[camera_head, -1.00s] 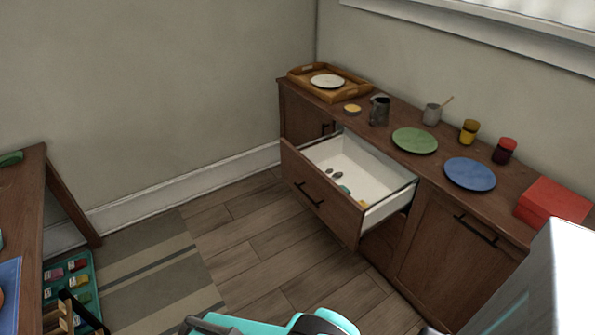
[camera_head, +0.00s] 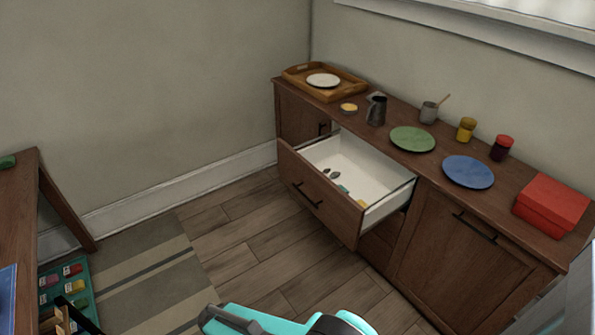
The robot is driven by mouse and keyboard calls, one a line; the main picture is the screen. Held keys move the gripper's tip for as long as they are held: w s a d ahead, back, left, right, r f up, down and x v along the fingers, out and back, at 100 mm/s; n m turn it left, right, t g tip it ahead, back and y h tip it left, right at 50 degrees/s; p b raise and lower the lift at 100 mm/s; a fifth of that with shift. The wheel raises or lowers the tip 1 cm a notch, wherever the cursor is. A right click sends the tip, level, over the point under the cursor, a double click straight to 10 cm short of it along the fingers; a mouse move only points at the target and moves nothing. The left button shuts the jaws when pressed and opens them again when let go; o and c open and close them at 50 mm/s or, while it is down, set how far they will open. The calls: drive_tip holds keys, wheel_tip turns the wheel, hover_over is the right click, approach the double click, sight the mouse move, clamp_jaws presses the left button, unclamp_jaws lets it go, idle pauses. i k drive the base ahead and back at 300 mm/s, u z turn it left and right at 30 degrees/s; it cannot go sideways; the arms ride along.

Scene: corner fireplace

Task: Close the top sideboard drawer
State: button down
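The top sideboard drawer (camera_head: 320,196) is pulled well out of the brown wooden sideboard (camera_head: 440,262). Its front has a dark bar handle (camera_head: 307,196), and its white inside holds a few small items, including dark, teal and yellow ones. A teal and black part of my arm shows at the bottom edge, in front of the drawer and apart from it. My gripper's fingertips cannot be made out.
On the sideboard top stand a wooden tray (camera_head: 297,84) with a white plate, a dark jug (camera_head: 376,110), a green plate (camera_head: 412,139), a blue plate (camera_head: 468,172), jars and a red box (camera_head: 551,205). A table (camera_head: 22,215) stands at left. Floor before the drawer is clear.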

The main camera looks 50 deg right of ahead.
sight(370, 176)
drive_tip(key=u, duration=0.05)
drive_tip(key=i, duration=1)
drive_tip(key=z, duration=0.05)
